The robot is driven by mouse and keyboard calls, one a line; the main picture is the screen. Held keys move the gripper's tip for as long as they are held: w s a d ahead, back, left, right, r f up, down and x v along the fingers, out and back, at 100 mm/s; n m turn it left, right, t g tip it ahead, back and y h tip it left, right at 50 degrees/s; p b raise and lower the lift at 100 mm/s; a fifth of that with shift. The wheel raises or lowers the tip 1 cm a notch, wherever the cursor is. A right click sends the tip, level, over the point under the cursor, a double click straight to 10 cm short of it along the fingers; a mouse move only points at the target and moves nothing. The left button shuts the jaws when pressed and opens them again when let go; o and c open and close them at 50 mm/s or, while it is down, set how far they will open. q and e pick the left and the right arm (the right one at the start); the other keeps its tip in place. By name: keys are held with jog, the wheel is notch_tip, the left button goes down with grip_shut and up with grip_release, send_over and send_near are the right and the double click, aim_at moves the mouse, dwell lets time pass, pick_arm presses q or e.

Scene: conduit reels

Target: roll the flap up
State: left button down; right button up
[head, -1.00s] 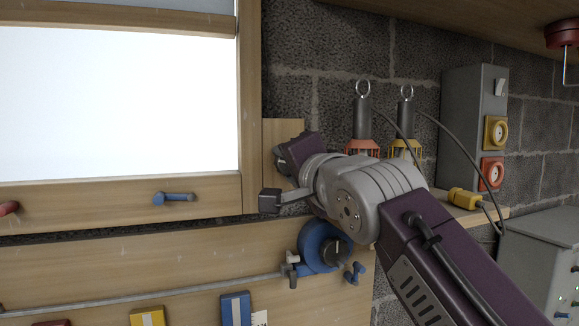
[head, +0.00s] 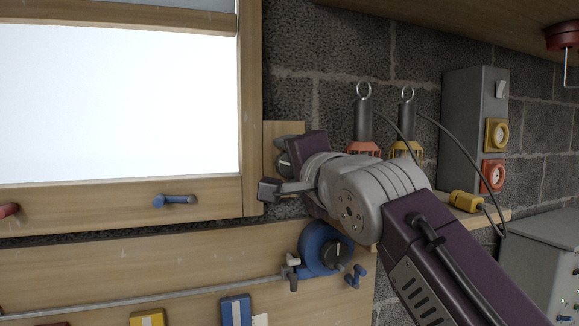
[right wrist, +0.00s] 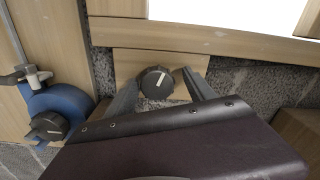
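A dark round knob (right wrist: 157,82) with a pale mark sits on a small wooden board (right wrist: 122,62) beside the window frame. In the head view the knob (head: 285,165) is partly hidden by my right gripper (head: 278,176). The right wrist view shows that gripper open, one finger on each side of the knob, with visible gaps. The bright white pane (head: 115,105) fills the wooden frame (head: 250,110) at the left. I cannot tell whether it or the greyish strip (head: 150,4) above is the flap. My left gripper is not in view.
Below is a wooden panel with a blue reel (head: 318,250), a long metal rod (head: 150,300) and small blue clamps. Two caged lamps (head: 361,120) hang right of the knob. A grey switch box (head: 470,120) is on the block wall.

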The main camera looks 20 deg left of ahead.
jog(key=shift+w+a+f, duration=0.1)
jog(key=shift+w+f, duration=0.05)
jog(key=shift+f, duration=0.05)
jog(key=shift+s+f+b, duration=0.1)
jog(key=shift+s+b, duration=0.15)
jog(key=shift+b, duration=0.05)
jog(key=b+v, duration=0.3)
jog(key=v, duration=0.5)
jog(key=shift+s+d, duration=0.2)
jog(key=shift+d, duration=0.1)
